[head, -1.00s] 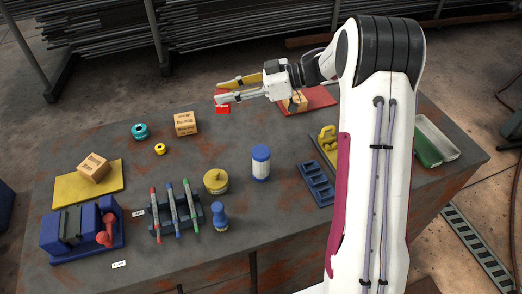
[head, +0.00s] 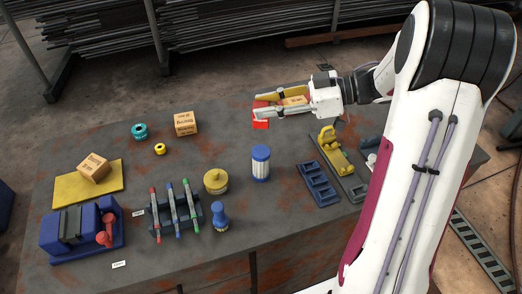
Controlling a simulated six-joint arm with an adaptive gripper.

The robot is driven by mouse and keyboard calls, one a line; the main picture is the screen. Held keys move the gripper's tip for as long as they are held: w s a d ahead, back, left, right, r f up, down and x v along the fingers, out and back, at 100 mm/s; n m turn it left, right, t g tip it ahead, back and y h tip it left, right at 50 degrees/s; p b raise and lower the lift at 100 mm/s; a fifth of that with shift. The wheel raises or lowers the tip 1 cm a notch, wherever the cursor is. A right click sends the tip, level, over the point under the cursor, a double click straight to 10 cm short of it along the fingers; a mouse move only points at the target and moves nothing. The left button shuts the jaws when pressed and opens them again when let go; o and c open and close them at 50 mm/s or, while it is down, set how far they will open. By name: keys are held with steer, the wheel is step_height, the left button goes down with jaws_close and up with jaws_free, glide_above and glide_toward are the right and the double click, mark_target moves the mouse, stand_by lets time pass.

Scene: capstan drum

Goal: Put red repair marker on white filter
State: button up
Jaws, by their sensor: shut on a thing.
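The red repair marker (head: 261,125), a small bright red block, is between the fingertips of my gripper (head: 257,107). The gripper is shut on it and holds it above the table, toward the back. The fingers hide part of the block. The white filter (head: 261,163), an upright white cylinder with blue ends, stands on the table nearer the camera. The block is over the table behind the filter and apart from it.
A yellow-lidded jar (head: 216,181) and a blue stamp-like piece (head: 220,217) stand left of the filter. A pen rack (head: 178,213) is farther left. A blue slotted tray (head: 319,184) lies to the right. A cardboard box (head: 186,124) stands back left.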

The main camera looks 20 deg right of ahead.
mark_target(267, 125)
steer(key=shift+f, duration=0.1)
steer(key=shift+f, duration=3)
steer(key=shift+f, duration=0.1)
steer(key=shift+f, duration=1.8)
steer(key=shift+f, duration=0.1)
steer(key=o, duration=1.1)
